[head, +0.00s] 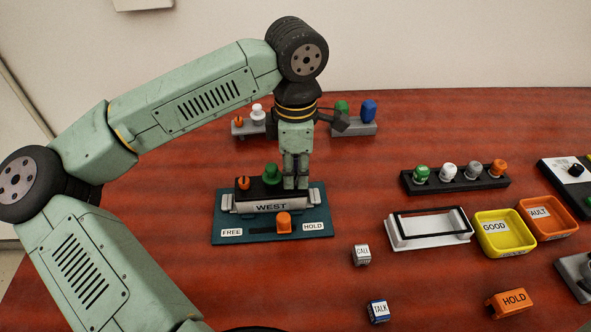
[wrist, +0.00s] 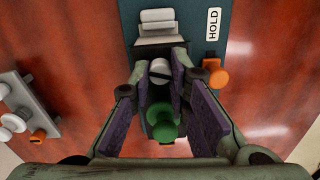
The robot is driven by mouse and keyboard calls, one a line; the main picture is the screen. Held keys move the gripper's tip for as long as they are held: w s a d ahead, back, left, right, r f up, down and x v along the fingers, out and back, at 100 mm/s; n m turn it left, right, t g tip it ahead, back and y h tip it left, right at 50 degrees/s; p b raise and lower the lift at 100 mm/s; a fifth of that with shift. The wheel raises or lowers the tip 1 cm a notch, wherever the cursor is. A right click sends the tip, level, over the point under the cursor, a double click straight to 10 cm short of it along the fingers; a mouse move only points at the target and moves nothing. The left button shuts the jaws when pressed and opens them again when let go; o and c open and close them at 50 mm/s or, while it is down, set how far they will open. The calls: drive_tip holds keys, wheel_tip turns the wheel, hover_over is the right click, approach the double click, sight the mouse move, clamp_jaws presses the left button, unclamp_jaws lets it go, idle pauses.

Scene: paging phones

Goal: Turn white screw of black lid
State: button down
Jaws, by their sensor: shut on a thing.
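The black lid (head: 256,188) sits on the silver unit marked WEST (head: 270,206), on a teal base (head: 228,222). An orange screw (head: 243,184) stands at its left end and a green knob (head: 271,175) at its middle. My gripper (head: 295,184) points straight down at the lid's right end. In the wrist view the white screw (wrist: 160,70), with a dark slot across its head, sits between my fingertips (wrist: 165,76), which are shut on it. The green knob (wrist: 164,123) lies between my open-spread finger bases. The fingers hide the white screw in the head view.
An orange slider (head: 284,223) is on the teal base between FREE and HOLD. A rack of several coloured knobs (head: 455,178), a white frame (head: 398,237), a yellow GOOD tray (head: 506,253) and an orange tray (head: 555,232) stand right. Small blocks lie in front.

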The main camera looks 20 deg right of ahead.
sight(296, 176)
drive_tip(key=n+b, duration=0.1)
drive_tip(key=b, duration=0.1)
drive_tip(key=shift+f+n+b, duration=0.3)
drive_tip(key=shift+f, duration=0.1)
drive_tip(key=shift+n+b, duration=0.55)
drive_tip(key=shift+n, duration=0.05)
drive_tip(key=shift+r+n+b, duration=0.4)
drive_tip(key=shift+n+b, duration=0.1)
drive_tip(key=shift+n, duration=0.3)
drive_tip(key=c, duration=1.5)
unclamp_jaws()
drive_tip(key=shift+r, duration=0.1)
wheel_tip(296, 176, up, 12)
drive_tip(key=shift+f, duration=0.1)
